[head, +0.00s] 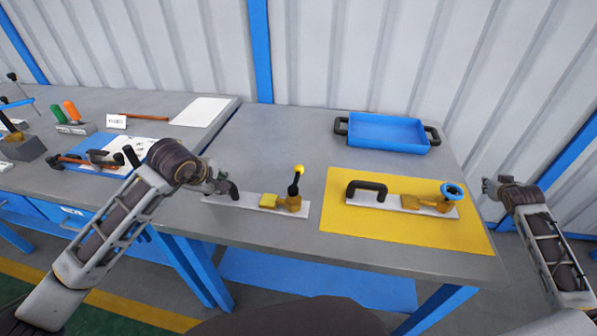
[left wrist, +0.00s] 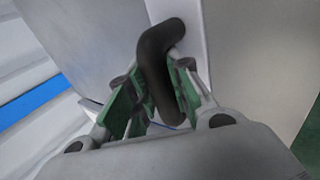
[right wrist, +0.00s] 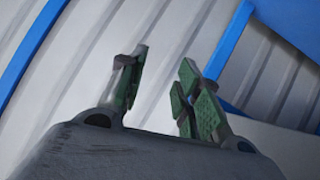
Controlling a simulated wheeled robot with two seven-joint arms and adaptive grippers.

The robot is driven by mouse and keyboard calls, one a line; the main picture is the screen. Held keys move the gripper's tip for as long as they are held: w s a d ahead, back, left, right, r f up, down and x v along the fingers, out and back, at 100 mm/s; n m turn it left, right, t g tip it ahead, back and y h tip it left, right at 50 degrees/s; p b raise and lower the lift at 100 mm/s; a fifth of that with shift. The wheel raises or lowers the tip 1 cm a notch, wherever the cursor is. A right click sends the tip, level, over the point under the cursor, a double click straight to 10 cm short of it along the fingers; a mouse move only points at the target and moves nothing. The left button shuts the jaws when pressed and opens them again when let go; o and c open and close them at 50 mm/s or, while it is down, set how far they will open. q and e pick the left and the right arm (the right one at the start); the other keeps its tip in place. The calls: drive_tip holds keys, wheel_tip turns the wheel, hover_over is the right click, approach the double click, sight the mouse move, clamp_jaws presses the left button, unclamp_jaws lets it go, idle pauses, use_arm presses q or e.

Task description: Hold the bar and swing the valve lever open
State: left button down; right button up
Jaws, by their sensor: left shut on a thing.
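A white plate (head: 250,206) on the grey table carries a black bar (head: 233,192) at its left end and a brass valve (head: 291,204) at its right end. The valve's black lever (head: 295,184) stands roughly upright with a yellow knob on top. My left gripper (head: 224,187) is shut on the bar; the left wrist view shows the bent black bar (left wrist: 157,60) between its green pads. My right gripper (head: 487,187) is beside the table's right edge, far from the lever. In the right wrist view its fingers (right wrist: 158,92) are apart and empty.
A yellow mat (head: 340,225) to the right holds a second plate with a black handle (head: 367,186) and a blue-wheeled valve (head: 452,191). A blue tray (head: 388,133) stands behind. A side table (head: 150,140) at left holds tools. Table space behind the lever is clear.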

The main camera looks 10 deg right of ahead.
drive_tip(key=w+a+r+n+t, duration=0.1)
drive_tip(key=w+a+r+t, duration=0.2)
drive_tip(key=w+r, duration=0.45)
drive_tip(key=w+a+r+y, duration=0.2)
drive_tip(key=w+a+r, duration=0.15)
drive_tip(key=a, duration=0.25)
drive_tip(key=w+a+r+n+g+y, duration=0.1)
drive_tip(key=w+a+r, duration=0.2)
drive_tip(key=w+a, duration=0.3)
drive_tip(key=w+a+r+y, duration=0.2)
drive_tip(key=w+a+r, duration=0.15)
drive_tip(key=a, duration=0.35)
drive_tip(key=s+a+r+m+g+y, duration=0.1)
drive_tip(key=a+r+g+y, duration=0.15)
drive_tip(key=a, duration=1.25)
drive_tip(key=s+a+r+g+y, duration=0.1)
drive_tip(key=a+g+y, duration=0.15)
drive_tip(key=a, duration=1.25)
drive_tip(key=s+a+r+m+g, duration=0.1)
drive_tip(key=s+a+g, duration=0.4)
drive_tip(key=s+a, duration=0.7)
drive_tip(key=shift+a+r+m, duration=0.3)
drive_tip(key=shift+a+r, duration=0.2)
drive_tip(key=shift+r, duration=0.35)
drive_tip(key=shift+f, duration=0.15)
